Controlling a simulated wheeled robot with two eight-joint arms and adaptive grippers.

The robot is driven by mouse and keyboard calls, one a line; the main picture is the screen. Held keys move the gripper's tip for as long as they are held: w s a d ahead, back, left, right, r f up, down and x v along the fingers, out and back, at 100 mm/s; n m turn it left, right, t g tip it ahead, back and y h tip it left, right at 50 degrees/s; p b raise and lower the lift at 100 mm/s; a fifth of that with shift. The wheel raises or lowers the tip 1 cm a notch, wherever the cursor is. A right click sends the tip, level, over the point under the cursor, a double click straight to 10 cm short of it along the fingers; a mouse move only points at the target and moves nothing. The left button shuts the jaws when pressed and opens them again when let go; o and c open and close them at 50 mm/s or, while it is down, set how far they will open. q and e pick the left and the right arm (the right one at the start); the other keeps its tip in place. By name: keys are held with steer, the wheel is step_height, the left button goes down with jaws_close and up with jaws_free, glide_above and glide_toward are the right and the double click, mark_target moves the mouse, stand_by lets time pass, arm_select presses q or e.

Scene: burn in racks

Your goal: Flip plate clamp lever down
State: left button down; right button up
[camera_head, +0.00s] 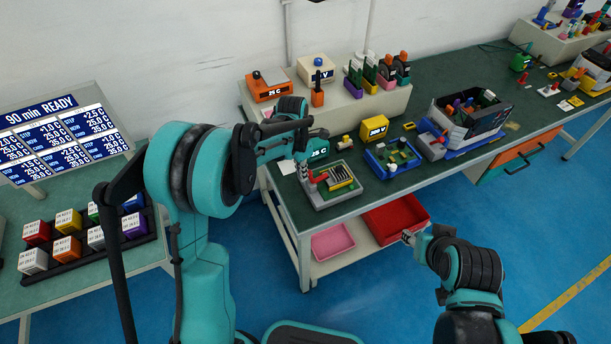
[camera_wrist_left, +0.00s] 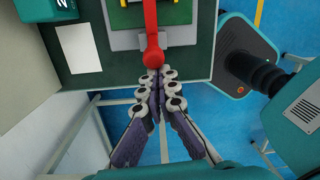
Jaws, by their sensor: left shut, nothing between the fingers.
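The plate clamp (camera_head: 334,186) is a grey fixture with a yellow frame near the front left edge of the green table. Its red lever (camera_head: 317,178) shows at the fixture's left side. In the left wrist view the lever (camera_wrist_left: 151,40) has a round knob just beyond my fingertips. My left gripper (camera_head: 303,172) is shut and empty; its fingertips (camera_wrist_left: 158,74) are at or very close to the knob, and I cannot tell if they touch it. My right gripper (camera_head: 408,237) is low, in front of the table near the red bin; its finger state is too small to tell.
A blue tray with a green board (camera_head: 392,160) stands right of the clamp. A teal box (camera_head: 317,149) is behind it. A red bin (camera_head: 397,217) and a pink bin (camera_head: 333,241) sit on the lower shelf. Small coloured blocks (camera_head: 67,247) fill a rack at left.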

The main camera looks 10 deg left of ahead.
arm_select(q)
steer(key=shift+a+r+p, duration=0.15)
steer(key=shift+r+p, duration=0.3)
steer(key=shift+r, duration=0.4)
arm_select(e)
steer(key=shift+a+r, duration=0.15)
steer(key=shift+r, duration=0.4)
arm_select(q)
step_height(320, 180, up, 9)
steer(key=p, duration=0.2)
steer(key=shift+r, duration=0.15)
arm_select(e)
steer(key=shift+s+d+r, duration=0.25)
steer(key=shift+s+r, duration=0.15)
steer(key=shift+r, duration=0.2)
steer(key=shift+s+d+r, duration=0.25)
steer(key=shift+s+r, duration=0.15)
steer(key=shift+r, duration=0.2)
